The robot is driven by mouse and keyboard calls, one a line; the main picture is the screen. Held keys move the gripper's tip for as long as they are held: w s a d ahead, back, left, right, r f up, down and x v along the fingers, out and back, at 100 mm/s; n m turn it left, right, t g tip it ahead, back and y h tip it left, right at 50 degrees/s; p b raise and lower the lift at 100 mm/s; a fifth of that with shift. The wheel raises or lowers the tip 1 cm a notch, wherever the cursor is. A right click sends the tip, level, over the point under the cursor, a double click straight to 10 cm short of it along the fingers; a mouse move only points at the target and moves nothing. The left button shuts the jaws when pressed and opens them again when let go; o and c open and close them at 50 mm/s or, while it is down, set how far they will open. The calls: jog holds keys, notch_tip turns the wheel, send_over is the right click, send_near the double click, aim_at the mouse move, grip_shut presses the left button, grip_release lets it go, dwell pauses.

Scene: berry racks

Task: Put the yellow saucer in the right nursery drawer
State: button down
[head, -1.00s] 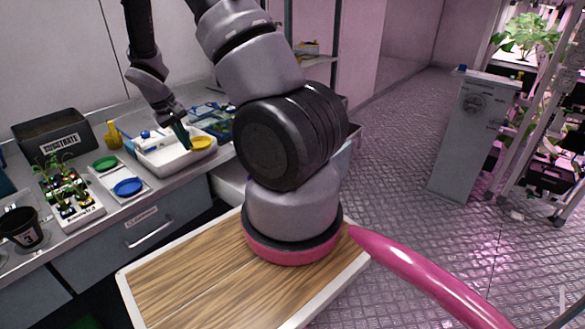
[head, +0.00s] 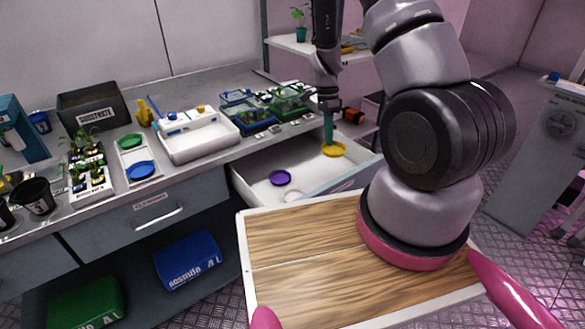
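The yellow saucer (head: 335,151) is at the fingertips of my gripper (head: 328,139), over the back right part of the open right drawer (head: 256,193). The fingers point down and meet the saucer's left edge; they look shut on it. I cannot tell whether the saucer touches the drawer floor or hangs just above it. The drawer is white inside and pulled out. A purple saucer (head: 280,177) and a pale ring or saucer (head: 292,196) lie in it. My arm hides part of the drawer's right end.
A closed drawer (head: 150,217) is to the left. A wooden board (head: 285,265) lies in front.

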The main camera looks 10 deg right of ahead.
notch_tip(320, 180, down, 3)
jog(key=d+m+t+y, duration=0.1)
jog(key=d+m+y, duration=0.15)
jog(key=m, duration=0.85)
jog(key=m+t, duration=0.3)
jog(key=m, duration=0.8)
send_over(337, 173)
jog(key=d+x, duration=0.1)
jog(key=x, duration=0.2)
jog(key=shift+m, duration=0.6)
jog(key=f, duration=0.5)
jog(key=shift+s+d, duration=0.1)
jog(key=shift+s, duration=0.3)
jog(key=shift+y, duration=0.25)
jog(key=shift+f, duration=2.45)
jog(key=c, duration=1.1)
grip_release()
jog(key=shift+f, duration=0.1)
